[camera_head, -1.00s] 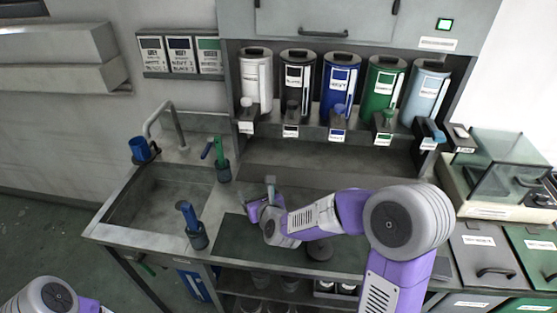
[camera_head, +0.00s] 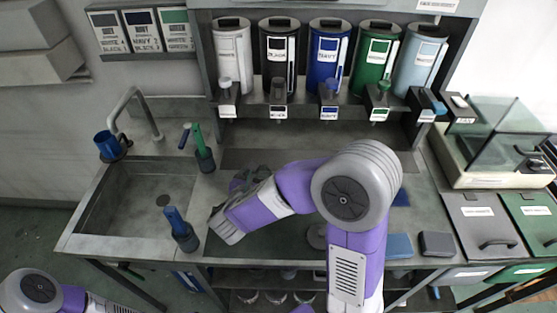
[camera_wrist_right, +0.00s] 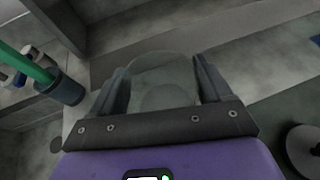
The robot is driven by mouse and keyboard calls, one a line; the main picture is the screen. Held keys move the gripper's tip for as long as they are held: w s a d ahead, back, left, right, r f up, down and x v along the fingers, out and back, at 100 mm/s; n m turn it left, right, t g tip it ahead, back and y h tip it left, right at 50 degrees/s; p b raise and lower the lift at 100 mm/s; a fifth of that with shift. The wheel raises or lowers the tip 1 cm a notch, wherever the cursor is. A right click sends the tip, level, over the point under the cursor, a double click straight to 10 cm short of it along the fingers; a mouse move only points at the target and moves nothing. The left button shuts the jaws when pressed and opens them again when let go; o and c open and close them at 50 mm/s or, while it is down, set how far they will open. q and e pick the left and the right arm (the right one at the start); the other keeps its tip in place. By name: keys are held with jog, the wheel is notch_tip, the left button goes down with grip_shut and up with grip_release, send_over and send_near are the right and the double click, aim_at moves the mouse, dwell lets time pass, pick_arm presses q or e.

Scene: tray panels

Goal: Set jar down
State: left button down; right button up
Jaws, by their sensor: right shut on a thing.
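A clear glass jar (camera_wrist_right: 160,72) sits between the two dark fingers of my right gripper (camera_wrist_right: 161,80) in the right wrist view. The gripper is shut on it. In the head view the right gripper (camera_head: 248,178) is over the grey worktop, right of the green-handled brush and in front of the dispensers. The jar cannot be made out there, and I cannot tell whether its base touches the worktop. My left arm shows only at the bottom left of the head view, with its gripper out of view.
A sink (camera_head: 140,205) lies left. A green-handled brush holder (camera_head: 204,160) and a blue-handled one (camera_head: 185,237) stand by its right side. Several dispensers line the back, including a blue one (camera_head: 328,60). A round grey disc (camera_wrist_right: 305,148) lies on the dark mat.

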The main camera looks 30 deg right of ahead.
jog(key=shift+w+d, duration=0.1)
jog(key=shift+d, duration=0.3)
jog(key=shift+w+d+r+b+x, duration=0.15)
jog(key=shift+r+x, duration=0.35)
jog(key=shift+x, duration=2.35)
jog(key=shift+w+d+r+b+x, duration=0.15)
jog(key=shift+r+x, duration=0.35)
jog(key=shift+x, duration=2.4)
jog(key=shift+d+r+b+x, duration=0.25)
jog(key=shift+r+x, duration=0.25)
jog(key=shift+x, duration=2.35)
jog(key=shift+f, duration=0.1)
jog(key=o, duration=1.4)
